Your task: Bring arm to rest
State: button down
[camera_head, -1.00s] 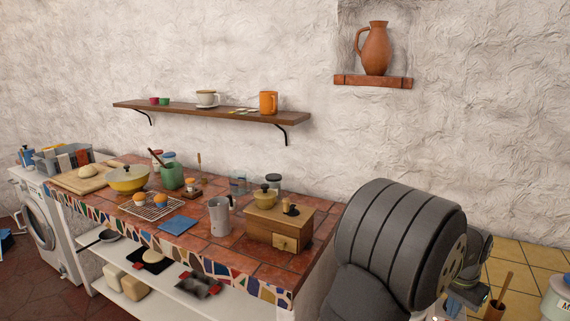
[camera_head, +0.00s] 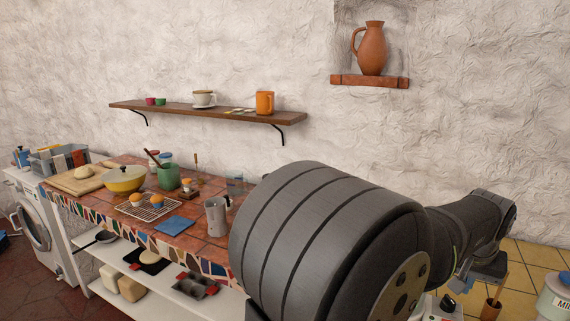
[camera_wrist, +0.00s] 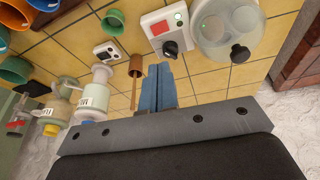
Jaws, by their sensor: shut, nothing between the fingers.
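My gripper (camera_wrist: 157,80) shows in the wrist view with its two blue fingers pressed together, shut and empty. It hangs over the yellow tiled area and touches nothing that I can see. In the head view my dark grey arm fills the lower middle and reaches to the right.
In the wrist view a brown cup with a stick (camera_wrist: 137,68), a white box with a black knob (camera_wrist: 167,28), a clear-lidded pot (camera_wrist: 228,28) and white jars (camera_wrist: 95,95) stand near my fingers. The mosaic counter (camera_head: 205,247) holds a yellow pot (camera_head: 124,181) and a moka pot (camera_head: 216,217).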

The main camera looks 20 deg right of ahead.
notch_tip(320, 180, down, 7)
jog(key=d+n, duration=0.1)
jog(key=d, duration=0.1)
jog(key=w+v, duration=0.1)
jog(key=v, duration=0.7)
jog(key=shift+s+a+r, duration=0.3)
jog(key=shift+a+r, duration=0.05)
jog(key=shift+a, duration=0.1)
dwell(1.1)
